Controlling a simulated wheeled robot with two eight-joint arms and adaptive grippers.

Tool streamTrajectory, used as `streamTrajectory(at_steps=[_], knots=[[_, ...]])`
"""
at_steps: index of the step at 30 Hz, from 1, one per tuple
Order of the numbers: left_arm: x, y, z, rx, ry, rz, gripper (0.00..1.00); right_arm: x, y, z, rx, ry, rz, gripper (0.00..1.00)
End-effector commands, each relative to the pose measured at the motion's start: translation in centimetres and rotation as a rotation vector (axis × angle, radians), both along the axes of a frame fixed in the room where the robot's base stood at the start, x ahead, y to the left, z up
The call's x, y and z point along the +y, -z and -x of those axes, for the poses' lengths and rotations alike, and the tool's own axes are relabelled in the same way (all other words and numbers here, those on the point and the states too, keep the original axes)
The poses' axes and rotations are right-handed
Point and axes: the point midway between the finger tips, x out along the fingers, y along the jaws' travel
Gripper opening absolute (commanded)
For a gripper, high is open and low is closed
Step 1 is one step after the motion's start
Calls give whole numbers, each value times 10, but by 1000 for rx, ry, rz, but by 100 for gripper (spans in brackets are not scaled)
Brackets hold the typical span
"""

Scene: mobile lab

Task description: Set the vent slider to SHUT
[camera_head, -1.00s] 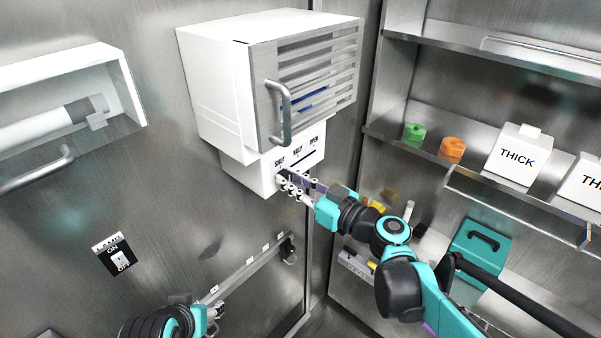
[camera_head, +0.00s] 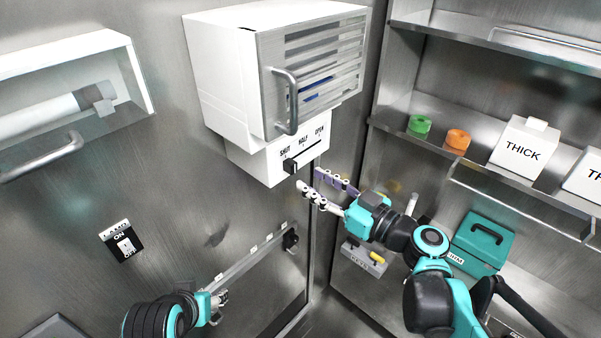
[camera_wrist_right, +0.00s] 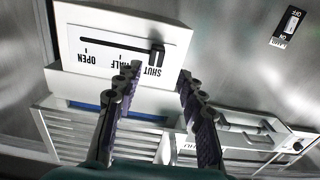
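The vent slider's black knob (camera_head: 290,166) is at the left end of its slot, under the SHUT label, on the white panel (camera_head: 262,168) below the louvred vent box. In the right wrist view, which is upside down, the knob (camera_wrist_right: 157,52) also stands at the SHUT end, away from HALF and OPEN. My right gripper (camera_head: 318,178) is open and empty, just below and right of the knob, apart from it. Its two fingers (camera_wrist_right: 160,72) are spread in the wrist view. My left gripper (camera_head: 220,301) is low at the left, away from the slider; its fingers are too small to judge.
The vent box has a grey handle (camera_head: 285,102) above the panel. An ON/OFF switch (camera_head: 122,242) is on the left wall. Shelves at right hold a green piece (camera_head: 420,124), an orange piece (camera_head: 457,139), white THICK boxes (camera_head: 522,147) and a teal case (camera_head: 481,243).

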Motion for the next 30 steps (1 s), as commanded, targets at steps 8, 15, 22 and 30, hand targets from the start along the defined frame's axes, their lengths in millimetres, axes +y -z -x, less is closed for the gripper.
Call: streamTrajectory(at_steps=[8, 15, 22, 30], knots=[[0, 0, 0, 0, 0, 0, 55, -32, 0, 34, 0, 3, 0, 40], [0, 0, 0, 0, 0, 0, 55, -37, 0, 41, 0, -1, 0, 40], [0, 0, 0, 0, 0, 0, 55, -37, 0, 41, 0, -1, 0, 40], [0, 14, 0, 0, 0, 0, 55, -31, 24, 44, 49, -7, 10, 40]])
